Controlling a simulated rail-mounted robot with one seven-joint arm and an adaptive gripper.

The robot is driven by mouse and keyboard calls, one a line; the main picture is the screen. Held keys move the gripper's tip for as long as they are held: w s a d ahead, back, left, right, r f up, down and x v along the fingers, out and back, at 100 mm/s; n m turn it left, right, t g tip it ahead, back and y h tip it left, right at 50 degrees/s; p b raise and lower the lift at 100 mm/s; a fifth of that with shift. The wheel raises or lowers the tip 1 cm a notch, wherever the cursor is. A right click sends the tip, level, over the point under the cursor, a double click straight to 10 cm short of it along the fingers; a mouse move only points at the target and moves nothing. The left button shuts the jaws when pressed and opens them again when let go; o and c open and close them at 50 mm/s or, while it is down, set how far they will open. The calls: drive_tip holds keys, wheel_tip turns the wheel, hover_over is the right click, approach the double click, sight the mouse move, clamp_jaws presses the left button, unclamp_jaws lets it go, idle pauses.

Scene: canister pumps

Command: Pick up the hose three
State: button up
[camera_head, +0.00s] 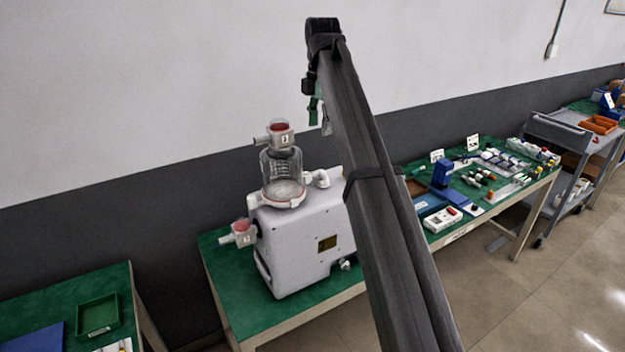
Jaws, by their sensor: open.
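A white canister pump (307,236) stands on a green-topped bench (225,275). A clear glass canister (283,170) is on top of it, with a red-capped fitting (279,136) above and another red-capped fitting (241,233) at its left side. Both fittings bear small labels that I cannot read surely. I cannot single out hose three in this view. My gripper (320,122) seems to show at the far upper end of my dark arm, above and right of the canister, with its fingers apart and no object visible between them. My arm hides part of it and the pump's right side.
The bench's right part (530,190) holds a blue block (441,173), a white box (442,219) and several small parts. A green tray (97,316) lies on another bench at lower left. The floor at right is clear.

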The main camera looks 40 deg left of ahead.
drive_tip(key=p, duration=0.2)
approach(318, 176)
drive_tip(key=f, duration=0.3)
drive_tip(key=a+f, duration=0.1)
drive_tip(key=f, duration=0.1)
drive_tip(key=shift+w+f, duration=0.3)
drive_tip(key=shift+w, duration=0.05)
drive_tip(key=shift+w+f+p, duration=0.15)
drive_tip(key=shift+f+p, duration=1.15)
drive_tip(key=shift+f, duration=1.35)
clamp_jaws()
